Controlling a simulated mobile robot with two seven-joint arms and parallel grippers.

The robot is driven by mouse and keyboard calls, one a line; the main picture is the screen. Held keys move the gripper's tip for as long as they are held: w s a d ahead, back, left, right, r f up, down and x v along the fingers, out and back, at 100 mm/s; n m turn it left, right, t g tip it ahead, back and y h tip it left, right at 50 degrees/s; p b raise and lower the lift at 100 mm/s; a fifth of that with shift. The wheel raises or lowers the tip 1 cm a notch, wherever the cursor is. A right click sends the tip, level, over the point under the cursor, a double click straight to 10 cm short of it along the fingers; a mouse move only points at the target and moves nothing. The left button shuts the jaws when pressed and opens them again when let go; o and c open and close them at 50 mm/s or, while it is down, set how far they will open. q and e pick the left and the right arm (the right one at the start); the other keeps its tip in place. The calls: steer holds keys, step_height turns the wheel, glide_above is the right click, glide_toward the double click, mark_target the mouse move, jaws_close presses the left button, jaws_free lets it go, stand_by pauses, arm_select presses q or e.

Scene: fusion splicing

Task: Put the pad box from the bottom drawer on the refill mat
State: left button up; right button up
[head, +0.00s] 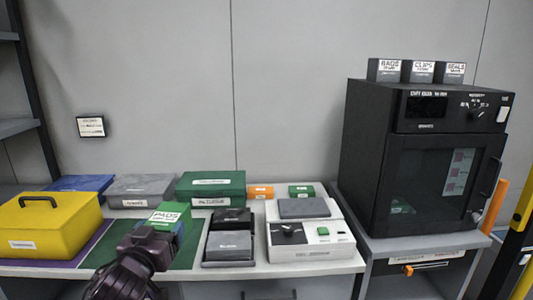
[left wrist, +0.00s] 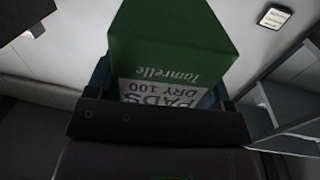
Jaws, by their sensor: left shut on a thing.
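The green and white pad box (head: 170,213), lettered PADS, is in my left gripper (head: 158,230). The left wrist view shows the box (left wrist: 172,45) between the fingers, its PADS DRY 100 label upside down. In the head view the box appears over a dark green mat (head: 184,257) on the table; I cannot tell whether it touches it. A purple mat (head: 98,236) borders the green one on the left. I cannot tell which is the refill mat. The bottom drawer is not clearly visible. My right gripper is not in view.
A yellow case (head: 50,228) stands left of the green mat. Grey (head: 142,188) and green (head: 211,186) boxes line the back. A black oven (head: 425,160) stands at the right.

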arm_select(q)
steer(key=s+d+f+y, duration=0.1)
steer(key=s+f, duration=0.9)
steer(key=s, duration=0.2)
steer(key=shift+d+f+n, duration=0.3)
steer(key=shift+d+n, duration=0.1)
